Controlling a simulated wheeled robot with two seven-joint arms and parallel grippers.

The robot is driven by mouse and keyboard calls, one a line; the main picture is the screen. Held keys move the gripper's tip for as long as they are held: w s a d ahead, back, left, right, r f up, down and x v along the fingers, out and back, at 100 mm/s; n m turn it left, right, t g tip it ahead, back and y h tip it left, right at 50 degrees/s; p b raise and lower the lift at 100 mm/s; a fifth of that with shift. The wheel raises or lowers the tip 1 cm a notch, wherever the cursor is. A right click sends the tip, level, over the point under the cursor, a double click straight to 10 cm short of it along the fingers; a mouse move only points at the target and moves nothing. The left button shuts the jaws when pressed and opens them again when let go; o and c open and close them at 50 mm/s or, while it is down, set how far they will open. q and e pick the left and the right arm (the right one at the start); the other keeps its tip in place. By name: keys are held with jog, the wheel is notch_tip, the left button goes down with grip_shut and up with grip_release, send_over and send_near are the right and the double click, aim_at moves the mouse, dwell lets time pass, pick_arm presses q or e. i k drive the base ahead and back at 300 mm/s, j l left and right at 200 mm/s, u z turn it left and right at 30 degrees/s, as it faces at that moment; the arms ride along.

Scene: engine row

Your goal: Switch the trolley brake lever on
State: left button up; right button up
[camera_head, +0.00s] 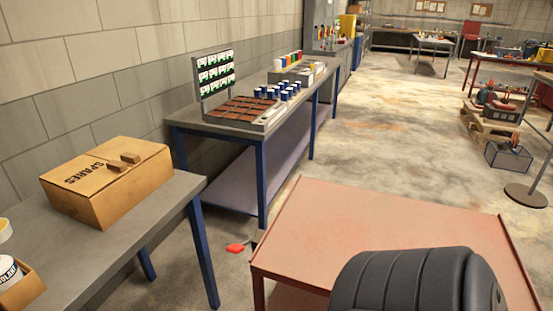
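The trolley (370,215) has a worn red flat top and fills the lower right of the head view. A small red lever (235,247) with a dark stem sticks out low at its left side, near the floor. I take this to be the brake lever; its on or off position cannot be told from here. A lower red shelf (290,298) shows partly under the top. Neither of my grippers is in view.
A black ribbed object (410,280) covers part of the trolley top. A grey bench (110,225) with a cardboard SPARES box (105,180) stands at the left. A blue-legged workbench (195,118) is behind it. Bare floor lies between the benches and trolley.

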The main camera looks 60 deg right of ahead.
aim_at(234, 248)
jog(key=z, duration=1.4)
jog(key=k+u, duration=0.6)
